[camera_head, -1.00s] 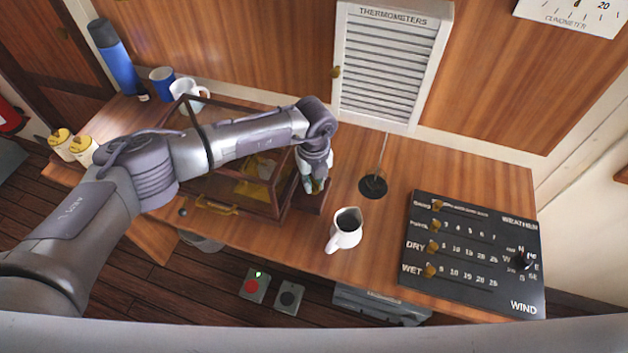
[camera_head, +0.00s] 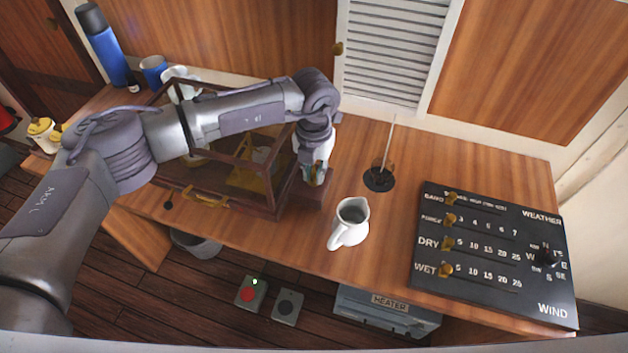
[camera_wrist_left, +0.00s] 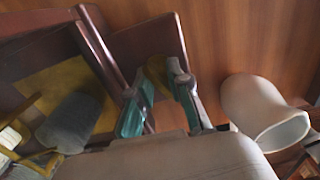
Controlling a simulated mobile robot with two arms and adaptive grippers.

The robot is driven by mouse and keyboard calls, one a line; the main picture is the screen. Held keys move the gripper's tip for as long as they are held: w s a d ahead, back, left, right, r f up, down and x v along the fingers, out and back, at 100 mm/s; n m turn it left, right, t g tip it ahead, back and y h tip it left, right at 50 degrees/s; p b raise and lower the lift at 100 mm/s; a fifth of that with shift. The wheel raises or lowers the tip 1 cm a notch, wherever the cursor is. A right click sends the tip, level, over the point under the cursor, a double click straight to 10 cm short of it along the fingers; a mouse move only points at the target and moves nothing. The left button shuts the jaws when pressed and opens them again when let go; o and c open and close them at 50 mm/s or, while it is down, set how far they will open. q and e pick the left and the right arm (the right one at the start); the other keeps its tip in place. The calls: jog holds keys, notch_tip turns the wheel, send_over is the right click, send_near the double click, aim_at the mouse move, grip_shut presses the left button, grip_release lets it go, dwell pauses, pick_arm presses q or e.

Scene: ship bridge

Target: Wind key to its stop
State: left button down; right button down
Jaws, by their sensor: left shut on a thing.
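In the left wrist view the gripper's two teal-padded fingers (camera_wrist_left: 160,103) are closed in over the block. A brass-coloured piece (camera_wrist_left: 157,70), which I take to be the key, shows between them. The key's shape and turn angle are mostly hidden by the fingers. Brass and yellow workings (camera_head: 252,172) show inside the case. My right gripper is not in view.
A white jug (camera_head: 350,222) stands close to the right of the block. Mugs (camera_head: 153,70) and a blue flask (camera_head: 102,45) stand behind the case.

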aim_at(314, 170)
pick_arm(q)
jog(key=m+b, duration=0.2)
jog(key=b, duration=0.1)
jog(key=m+b, duration=0.3)
jog(key=shift+f+m, duration=0.2)
jog(key=shift+m, duration=0.1)
jog(key=m+b, duration=0.2)
jog(key=b, duration=0.1)
jog(key=shift+r+m, duration=0.1)
jog(key=shift+m, duration=0.3)
jog(key=shift+r+m+b, duration=0.1)
jog(key=shift+m+b, duration=0.45)
jog(key=shift+m, duration=0.05)
jog(key=c, duration=1.1)
grip_release()
jog(key=shift+r, duration=0.15)
notch_tip(314, 170, up, 12)
jog(key=shift+f, duration=0.1)
